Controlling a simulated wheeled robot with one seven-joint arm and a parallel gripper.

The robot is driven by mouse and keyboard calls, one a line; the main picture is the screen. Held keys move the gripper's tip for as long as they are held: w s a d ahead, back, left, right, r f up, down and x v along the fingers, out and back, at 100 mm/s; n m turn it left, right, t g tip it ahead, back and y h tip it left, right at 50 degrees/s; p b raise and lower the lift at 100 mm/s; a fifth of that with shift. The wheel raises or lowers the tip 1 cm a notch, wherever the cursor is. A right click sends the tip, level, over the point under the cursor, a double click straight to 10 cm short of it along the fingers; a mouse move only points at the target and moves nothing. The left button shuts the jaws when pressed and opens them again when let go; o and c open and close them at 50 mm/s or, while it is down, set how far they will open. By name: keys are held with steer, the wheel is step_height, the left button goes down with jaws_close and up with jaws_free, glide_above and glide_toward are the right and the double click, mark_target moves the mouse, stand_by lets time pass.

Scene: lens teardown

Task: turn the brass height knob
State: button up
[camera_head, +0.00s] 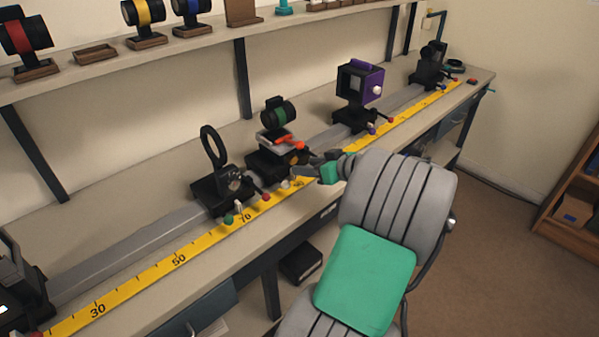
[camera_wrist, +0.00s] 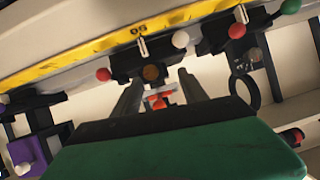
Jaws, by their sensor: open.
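The brass height knob (camera_wrist: 151,73) shows in the wrist view as a small brown disc on the front of a black carriage. It lies between the tips of my gripper's fingers (camera_wrist: 158,78), which are spread with a gap on either side of it. In the head view my gripper (camera_head: 307,168) is at the front of the carriage that bears a green-banded lens (camera_head: 279,114). The knob is mostly hidden or too small there. Whether the fingers touch the knob I cannot tell. An orange-red lever (camera_head: 286,141) sits above the black base; it also shows in the wrist view (camera_wrist: 158,101).
A yellow scale (camera_head: 180,259) runs along the rail's front. A ring holder (camera_head: 213,148) stands left of the carriage and a purple box (camera_head: 360,82) right of it. Small coloured knobs, such as a red one (camera_wrist: 103,74), stick out near my fingers. A shelf (camera_head: 140,58) hangs above.

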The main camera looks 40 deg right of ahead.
mark_target(295, 161)
steer(key=shift+t, duration=0.4)
steer(key=w+f, duration=0.1)
steer(key=w, duration=0.1)
steer(key=w+d, duration=0.1)
steer(key=w, duration=0.1)
steer(key=w+f, duration=0.1)
steer(key=shift+w+d+f, duration=0.25)
steer(key=shift+w+f, duration=0.1)
steer(key=shift+w, duration=0.05)
steer(key=shift+c, duration=0.4)
jaws_close()
